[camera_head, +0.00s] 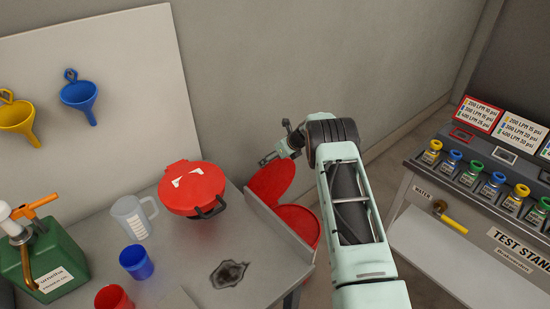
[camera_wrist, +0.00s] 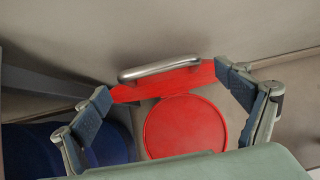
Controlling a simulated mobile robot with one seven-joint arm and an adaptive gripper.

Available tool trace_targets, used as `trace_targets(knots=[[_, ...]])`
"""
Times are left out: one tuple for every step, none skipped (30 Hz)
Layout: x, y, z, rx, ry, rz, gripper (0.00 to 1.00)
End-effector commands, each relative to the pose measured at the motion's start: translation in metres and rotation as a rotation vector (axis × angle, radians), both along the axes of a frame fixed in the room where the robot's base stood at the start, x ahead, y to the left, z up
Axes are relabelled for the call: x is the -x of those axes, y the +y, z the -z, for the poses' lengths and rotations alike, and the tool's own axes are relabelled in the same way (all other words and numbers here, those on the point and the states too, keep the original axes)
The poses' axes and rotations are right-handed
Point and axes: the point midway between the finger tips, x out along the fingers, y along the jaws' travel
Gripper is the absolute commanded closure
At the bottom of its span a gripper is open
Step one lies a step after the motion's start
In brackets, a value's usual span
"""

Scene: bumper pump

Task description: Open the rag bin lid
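The red rag bin (camera_head: 303,224) stands beyond the table's right end, partly hidden by an upright grey panel. Its red lid (camera_head: 272,180) is raised and tilted up toward the wall. In the wrist view the lid (camera_wrist: 127,93) shows nearly edge-on with a metal handle (camera_wrist: 160,68), behind a round red surface of the bin (camera_wrist: 185,127). My gripper (camera_head: 281,149) is near the lid's upper edge. In the wrist view its fingers (camera_wrist: 165,80) are spread wide on either side of the lid and handle, with nothing gripped. Contact with the lid cannot be told.
The table (camera_head: 190,255) holds a red lidded container (camera_head: 192,190), a clear jug (camera_head: 133,218), blue and red cups and a green can (camera_head: 45,265). The test stand (camera_head: 490,190) is at right. The wall (camera_head: 290,60) is close behind the bin.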

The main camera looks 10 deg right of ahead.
Motion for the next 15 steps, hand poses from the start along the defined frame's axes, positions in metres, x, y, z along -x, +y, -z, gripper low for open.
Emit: trace_targets(knots=[[0.0, -0.001, 0.001, 0.001, 0.001, 0.0, 0.08], [0.0, -0.001, 0.001, 0.001, 0.002, 0.0, 0.08], [0.001, -0.001, 0.001, 0.001, 0.002, 0.0, 0.08], [0.001, -0.001, 0.001, 0.001, 0.002, 0.001, 0.08], [0.001, -0.001, 0.001, 0.001, 0.002, 0.001, 0.08], [0.001, -0.001, 0.001, 0.001, 0.003, 0.001, 0.08], [0.001, -0.002, 0.001, 0.001, 0.003, 0.001, 0.08], [0.002, -0.002, 0.0, 0.002, 0.002, 0.001, 0.08], [0.003, -0.003, -0.002, 0.001, 0.003, 0.002, 0.08], [0.004, -0.004, -0.004, 0.0, 0.002, 0.003, 0.08], [0.005, -0.005, -0.006, 0.0, 0.002, 0.003, 0.08], [0.007, -0.007, -0.01, 0.0, 0.002, 0.003, 0.08], [0.009, -0.008, -0.012, 0.0, 0.002, 0.003, 0.08], [0.011, -0.009, -0.016, 0.0, 0.002, 0.003, 0.08], [0.014, -0.01, -0.02, 0.0, 0.003, 0.002, 0.08]])
